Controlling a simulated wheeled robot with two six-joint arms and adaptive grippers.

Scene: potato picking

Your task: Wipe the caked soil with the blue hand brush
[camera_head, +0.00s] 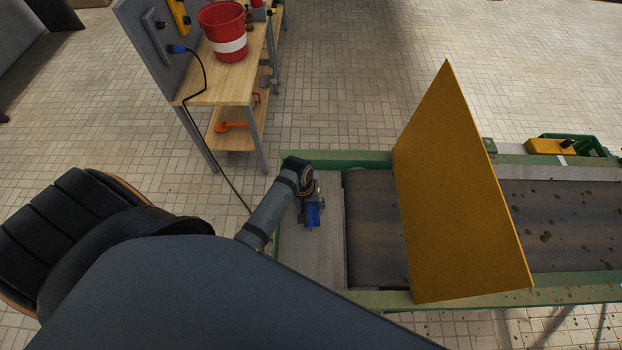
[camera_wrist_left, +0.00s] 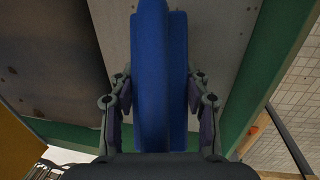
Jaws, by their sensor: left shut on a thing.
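My left gripper (camera_head: 308,200) is over the bare grey end plate (camera_head: 322,245) of the conveyor. It is shut on the blue hand brush (camera_head: 313,214). In the left wrist view the brush (camera_wrist_left: 150,80) runs lengthwise between the two fingers, over the pale plate (camera_wrist_left: 225,45). I cannot tell whether the brush touches the plate. Brown soil spots (camera_head: 545,237) lie on the dark belt at the right, beyond the yellow panel. I see no clear caked soil under the brush. My right gripper is out of view.
A tilted yellow panel (camera_head: 455,200) stands across the conveyor and hides part of the belt (camera_head: 375,215). Green rails (camera_head: 340,158) edge the conveyor. A wooden workbench (camera_head: 225,85) with a red bucket (camera_head: 223,35) stands behind. A green crate (camera_head: 590,143) is at the far right.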

